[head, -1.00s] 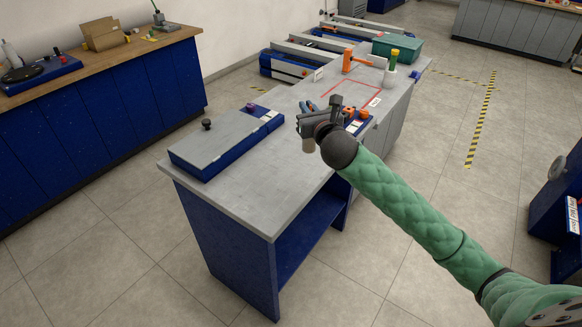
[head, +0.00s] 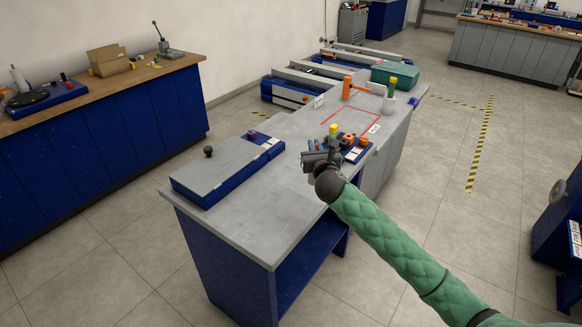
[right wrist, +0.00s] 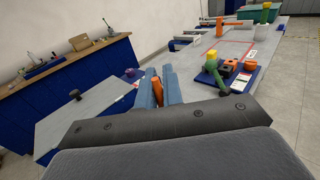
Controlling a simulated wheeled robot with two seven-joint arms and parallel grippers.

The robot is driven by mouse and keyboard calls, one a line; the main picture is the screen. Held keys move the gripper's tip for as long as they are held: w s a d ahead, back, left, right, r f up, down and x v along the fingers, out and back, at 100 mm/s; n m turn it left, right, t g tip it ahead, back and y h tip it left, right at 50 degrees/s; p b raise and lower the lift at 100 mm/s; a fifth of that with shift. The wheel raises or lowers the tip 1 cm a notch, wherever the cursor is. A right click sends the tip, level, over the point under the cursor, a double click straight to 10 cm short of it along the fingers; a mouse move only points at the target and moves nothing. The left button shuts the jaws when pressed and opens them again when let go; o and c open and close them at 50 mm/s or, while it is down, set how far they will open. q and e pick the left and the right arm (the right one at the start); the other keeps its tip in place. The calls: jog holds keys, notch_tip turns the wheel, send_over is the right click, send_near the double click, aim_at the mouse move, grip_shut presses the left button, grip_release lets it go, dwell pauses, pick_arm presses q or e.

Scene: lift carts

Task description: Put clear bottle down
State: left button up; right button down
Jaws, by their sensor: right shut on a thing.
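My right gripper (head: 312,158) is over the grey-topped bench (head: 262,208), near its right edge. The right wrist view shows its two blue-grey fingers (right wrist: 161,84) shut on a narrow orange thing (right wrist: 157,91). Most of the held thing is hidden by the fingers and the gripper body, and I cannot tell whether it is part of a bottle. I cannot make out a clear bottle in either view. My left gripper is not in view.
A flat grey-lidded blue box (head: 222,165) lies left. A red outline (head: 376,111) marks bare bench top. A teal crate (head: 397,75) stands far back.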

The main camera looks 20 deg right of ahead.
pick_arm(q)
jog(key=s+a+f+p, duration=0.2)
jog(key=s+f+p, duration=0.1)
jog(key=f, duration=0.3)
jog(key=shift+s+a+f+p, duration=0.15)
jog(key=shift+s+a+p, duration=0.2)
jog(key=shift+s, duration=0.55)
pick_arm(e)
jog(key=w+a+f, duration=0.5)
jog(key=w+f, duration=0.1)
jog(key=f, duration=0.3)
jog(key=shift+a, duration=0.4)
jog(key=shift+w+f, duration=0.1)
jog(key=c, duration=2)
grip_release()
jog(key=shift+f, duration=0.1)
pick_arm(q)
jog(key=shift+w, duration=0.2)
pick_arm(e)
jog(key=o, duration=0.5)
jog(key=shift+c, duration=0.2)
